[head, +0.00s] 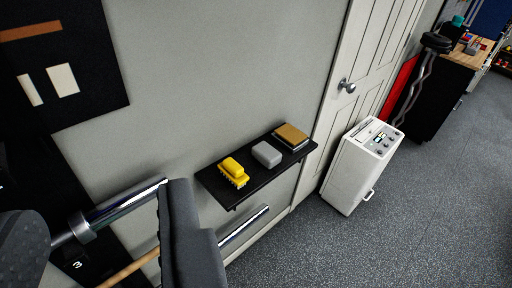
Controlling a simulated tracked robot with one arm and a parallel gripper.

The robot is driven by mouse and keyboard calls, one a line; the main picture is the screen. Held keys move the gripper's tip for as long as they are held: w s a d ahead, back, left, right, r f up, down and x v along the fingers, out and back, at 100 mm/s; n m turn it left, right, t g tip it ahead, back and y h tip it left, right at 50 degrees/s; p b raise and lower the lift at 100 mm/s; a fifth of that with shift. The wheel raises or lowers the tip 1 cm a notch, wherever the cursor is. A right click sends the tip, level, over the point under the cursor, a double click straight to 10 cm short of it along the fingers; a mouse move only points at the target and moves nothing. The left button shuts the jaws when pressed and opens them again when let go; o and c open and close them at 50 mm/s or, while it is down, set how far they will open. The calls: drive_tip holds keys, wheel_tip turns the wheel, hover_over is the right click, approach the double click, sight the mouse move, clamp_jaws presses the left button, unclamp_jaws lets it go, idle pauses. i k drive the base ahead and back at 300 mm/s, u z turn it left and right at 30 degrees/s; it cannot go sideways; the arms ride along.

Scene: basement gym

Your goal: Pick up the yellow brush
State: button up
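The yellow brush (233,172) lies bristles down on the left part of a small black wall shelf (223,194). Its bristles show along its front edge. Nothing hides it in the head view. My gripper is not in view.
A grey block (267,154) and a tan-topped stack (291,136) share the shelf. A white dehumidifier-like machine (360,165) stands by the door (345,60). The grey floor (420,230) at lower right is clear.

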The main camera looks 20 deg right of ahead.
sight(233, 171)
drive_tip(key=z, duration=0.2)
drive_tip(key=i, duration=1)
drive_tip(key=z, duration=0.2)
